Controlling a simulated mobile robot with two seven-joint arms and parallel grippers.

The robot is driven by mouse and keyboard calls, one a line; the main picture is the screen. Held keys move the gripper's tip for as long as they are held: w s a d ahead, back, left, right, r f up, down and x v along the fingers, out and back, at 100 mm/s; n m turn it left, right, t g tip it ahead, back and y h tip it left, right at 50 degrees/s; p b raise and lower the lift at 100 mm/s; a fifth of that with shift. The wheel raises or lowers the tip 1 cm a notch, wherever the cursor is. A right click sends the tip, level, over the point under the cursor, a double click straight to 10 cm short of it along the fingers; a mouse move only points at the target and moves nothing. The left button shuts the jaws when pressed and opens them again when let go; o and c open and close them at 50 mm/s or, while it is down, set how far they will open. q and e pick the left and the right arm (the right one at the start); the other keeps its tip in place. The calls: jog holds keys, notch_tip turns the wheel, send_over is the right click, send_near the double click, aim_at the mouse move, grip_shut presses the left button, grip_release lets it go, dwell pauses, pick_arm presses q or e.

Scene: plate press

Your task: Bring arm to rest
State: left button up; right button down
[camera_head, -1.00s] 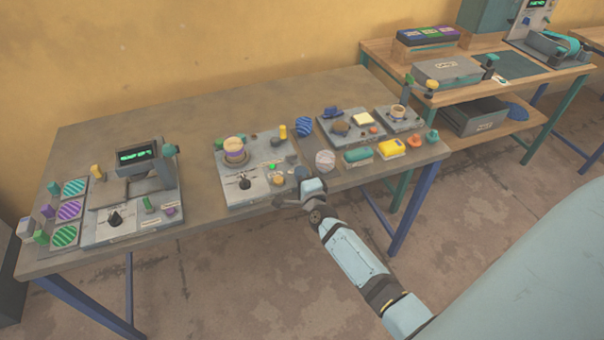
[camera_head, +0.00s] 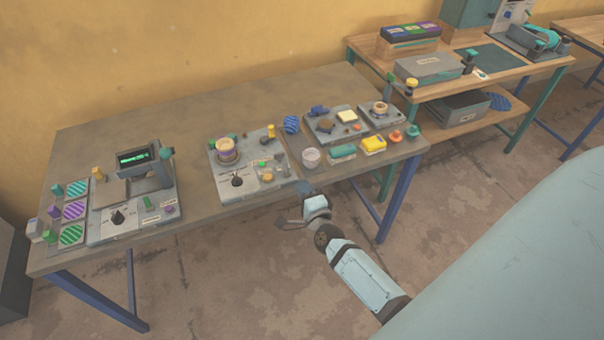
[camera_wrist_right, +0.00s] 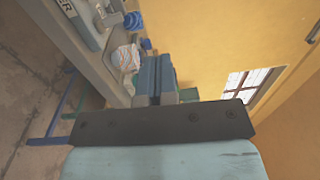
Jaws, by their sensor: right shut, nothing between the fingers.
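My right arm (camera_head: 362,278) comes in from the lower right in the head view, pale blue with dark joints. My right gripper (camera_head: 282,221) is small and dark, just off the front edge of the near table (camera_head: 215,275). It is shut and holds nothing. My left arm and gripper are not in view.
A second table (camera_head: 490,85) stands at the back right. The floor in front is clear.

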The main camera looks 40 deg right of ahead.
dwell(0.4)
jog(key=s+a+f+n+g+y, duration=0.2)
jog(key=s+a+n+g+y, duration=0.1)
jog(key=s+a+n, duration=0.4)
jog(key=s+a+f+n+g+y, duration=0.2)
jog(key=s+a+n+g+y, duration=0.2)
jog(key=s+n, duration=0.9)
jog(key=a+n, duration=0.3)
jog(key=shift+s+f+n+p, duration=0.2)
jog(key=shift+f+n+p, duration=0.05)
jog(key=shift+n+p, duration=0.05)
